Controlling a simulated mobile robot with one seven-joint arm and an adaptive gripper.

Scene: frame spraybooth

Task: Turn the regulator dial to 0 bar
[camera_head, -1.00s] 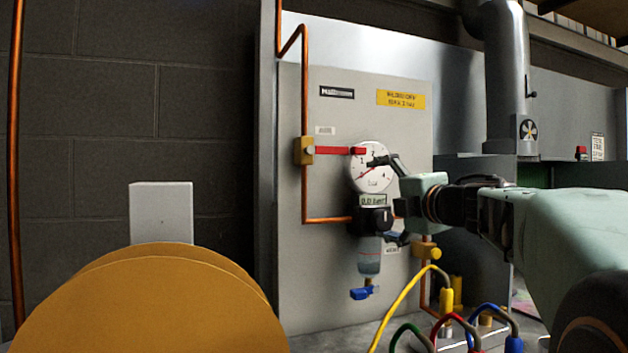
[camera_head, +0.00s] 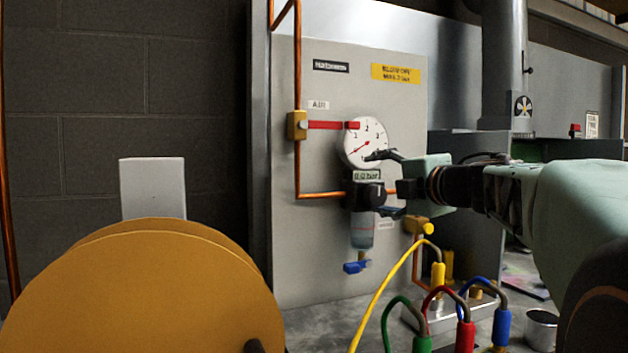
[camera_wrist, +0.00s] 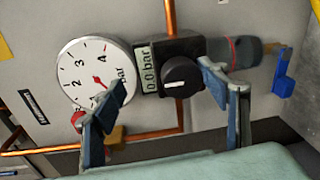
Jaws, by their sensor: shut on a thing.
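The regulator's black dial (camera_wrist: 182,84) has a white mark, which lies roughly level in the wrist view. Beside it the display (camera_wrist: 150,72) reads 0.0 bar. The white round gauge (camera_head: 364,143) has a red needle pointing lower left in the head view. My gripper (camera_wrist: 165,80) is at the regulator (camera_head: 365,194), one finger on either side of its body and dial. The fingers are well apart, shut on the regulator. A gap shows between the left finger and the dial in the wrist view. Exact contact points are unclear.
Copper pipe (camera_head: 298,160) and a red-handled valve (camera_head: 330,125) flank the gauge. A clear bowl with a blue drain tap (camera_head: 356,267) hangs below. Yellow, green, red and blue hoses stand below right. A yellow-brown reel (camera_head: 150,300) fills the lower left.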

